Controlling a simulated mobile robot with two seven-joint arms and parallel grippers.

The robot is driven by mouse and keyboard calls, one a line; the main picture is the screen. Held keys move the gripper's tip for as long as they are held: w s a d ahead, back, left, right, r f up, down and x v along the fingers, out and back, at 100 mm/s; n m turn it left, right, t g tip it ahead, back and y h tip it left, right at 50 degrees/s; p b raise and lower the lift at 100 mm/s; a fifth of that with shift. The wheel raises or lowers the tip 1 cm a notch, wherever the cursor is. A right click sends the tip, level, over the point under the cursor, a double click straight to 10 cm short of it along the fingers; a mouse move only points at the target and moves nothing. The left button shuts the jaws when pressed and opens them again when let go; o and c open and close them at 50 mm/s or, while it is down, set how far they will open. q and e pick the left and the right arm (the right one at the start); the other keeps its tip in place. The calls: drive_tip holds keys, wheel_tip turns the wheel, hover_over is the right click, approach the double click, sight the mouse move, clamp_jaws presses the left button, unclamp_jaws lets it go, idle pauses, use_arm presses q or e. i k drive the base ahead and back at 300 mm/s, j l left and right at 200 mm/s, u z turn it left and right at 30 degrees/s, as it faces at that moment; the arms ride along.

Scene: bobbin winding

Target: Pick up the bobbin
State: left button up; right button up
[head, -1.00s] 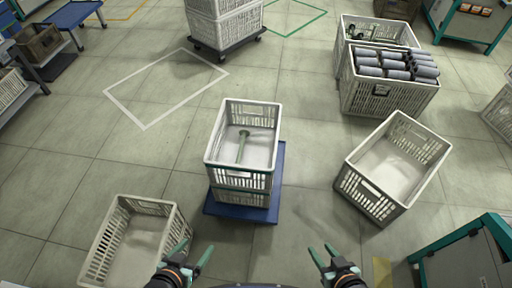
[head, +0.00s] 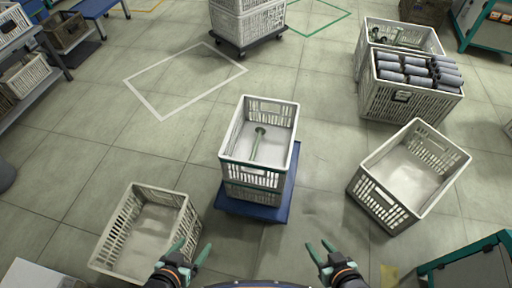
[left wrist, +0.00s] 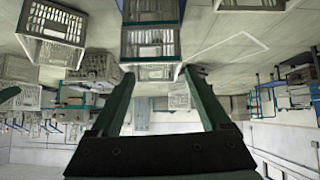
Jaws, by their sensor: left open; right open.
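The green bobbin (head: 257,144) lies inside the white crate (head: 232,165) stacked on a blue base in the middle of the head view. Its round flange is toward the back of the crate. My left gripper (head: 190,250) is open and empty at the bottom of the head view, in front of the stack. In the left wrist view its two green fingers (left wrist: 158,85) are spread with nothing between them. My right gripper (head: 321,248) is open and empty at the bottom, right of the stack. Both grippers are well apart from the bobbin.
An empty crate (head: 100,250) stands at the lower left and another empty crate (head: 365,190) at the right. A crate with several grey cylinders (head: 375,103) stands at the back right. Floor around the blue base (head: 290,195) is mostly clear.

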sight(260, 130)
drive_tip(key=i+l+z, duration=0.15)
drive_tip(key=i+z, duration=0.15)
drive_tip(key=i, duration=0.15)
drive_tip(key=i+z, duration=0.25)
drive_tip(key=i, duration=0.25)
